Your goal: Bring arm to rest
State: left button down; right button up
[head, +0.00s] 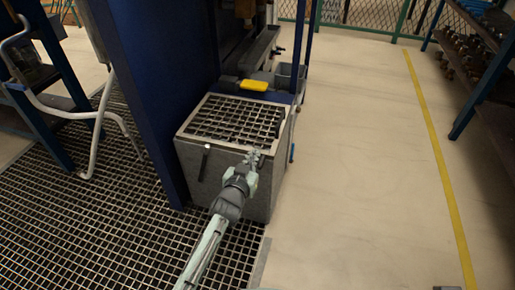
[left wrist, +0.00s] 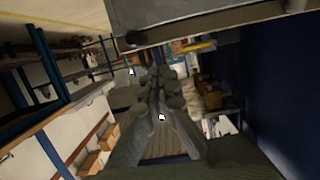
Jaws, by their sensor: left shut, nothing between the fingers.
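My left arm reaches up from the bottom of the head view. Its gripper (head: 252,157) is at the front right edge of a grey box-like bench with a grid top (head: 228,118). The gripper is shut and nothing shows between its fingers. Whether it touches the bench edge I cannot tell. In the left wrist view the gripper's fingers (left wrist: 160,88) are together in the middle, with the bench's grey side (left wrist: 200,15) close at the top. My right gripper is not in view.
A yellow object (head: 253,85) lies behind the grid top. A tall blue panel (head: 160,90) stands left of the bench. Grating (head: 110,220) covers the floor at left. The floor at right is clear up to a yellow line (head: 437,150) and a shelf (head: 485,75).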

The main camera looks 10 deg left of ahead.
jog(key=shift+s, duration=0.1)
pick_arm(q)
jog(key=s+a+f+g+y+p, duration=0.2)
jog(key=s+a+f+g, duration=0.3)
jog(key=s+a, duration=0.45)
jog(key=s+a+f+g+p, duration=0.2)
jog(key=s+g, duration=0.5)
jog(key=s, duration=1.5)
jog(key=shift+s+m, duration=0.25)
jog(key=shift+m, duration=0.15)
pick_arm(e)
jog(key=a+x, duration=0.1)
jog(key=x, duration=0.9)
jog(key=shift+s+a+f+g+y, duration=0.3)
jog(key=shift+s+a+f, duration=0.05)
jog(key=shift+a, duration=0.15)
